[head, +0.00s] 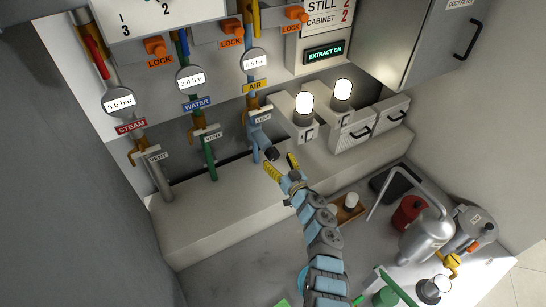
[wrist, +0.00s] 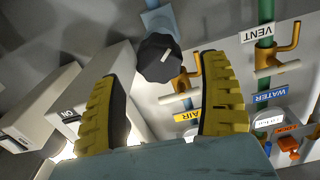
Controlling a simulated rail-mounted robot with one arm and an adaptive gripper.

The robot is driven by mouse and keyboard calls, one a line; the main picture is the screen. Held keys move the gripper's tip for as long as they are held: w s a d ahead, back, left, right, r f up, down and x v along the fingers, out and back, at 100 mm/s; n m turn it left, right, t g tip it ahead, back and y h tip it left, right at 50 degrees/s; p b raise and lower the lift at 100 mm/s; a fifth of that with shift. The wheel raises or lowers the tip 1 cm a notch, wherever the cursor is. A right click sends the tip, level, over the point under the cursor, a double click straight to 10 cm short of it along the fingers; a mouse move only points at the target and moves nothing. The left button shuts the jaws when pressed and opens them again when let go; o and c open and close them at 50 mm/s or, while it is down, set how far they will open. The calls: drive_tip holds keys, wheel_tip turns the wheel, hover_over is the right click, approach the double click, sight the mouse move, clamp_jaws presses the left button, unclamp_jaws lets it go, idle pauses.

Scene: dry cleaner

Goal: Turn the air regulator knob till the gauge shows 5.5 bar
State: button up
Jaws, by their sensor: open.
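The air regulator knob (head: 271,153) is dark and round, on the light-blue air pipe (head: 256,135) in the head view. In the wrist view the black knob (wrist: 160,58), with a white pointer mark, lies beyond and between my fingertips. The round air gauge (head: 256,62) shows what looks like 6.5 bar, but its digits are small. My gripper (head: 282,167) has yellow ribbed fingers and is open just in front of the knob, apparently not touching it. The fingers of my gripper (wrist: 160,75) are spread wide and empty in the wrist view.
The steam gauge (head: 119,101) reads 5.0 bar and the water gauge (head: 190,80) reads 3.0 bar. Vent valves hang below the gauges. White boxes with lit lamps (head: 304,103) stand right of the knob. A silver kettle-like vessel (head: 426,235) and a red canister (head: 408,212) stand lower right.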

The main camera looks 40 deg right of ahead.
sight(274, 157)
drive_tip(key=shift+w+d+f+b, duration=0.1)
drive_tip(key=shift+w+f+b, duration=0.15)
drive_tip(key=shift+w+b, duration=0.4)
drive_tip(key=shift+b+x, duration=0.5)
drive_tip(key=shift+x, duration=0.8)
drive_tip(key=shift+r, duration=0.15)
drive_tip(key=shift+c, duration=0.4)
drive_tip(key=c, duration=1.1)
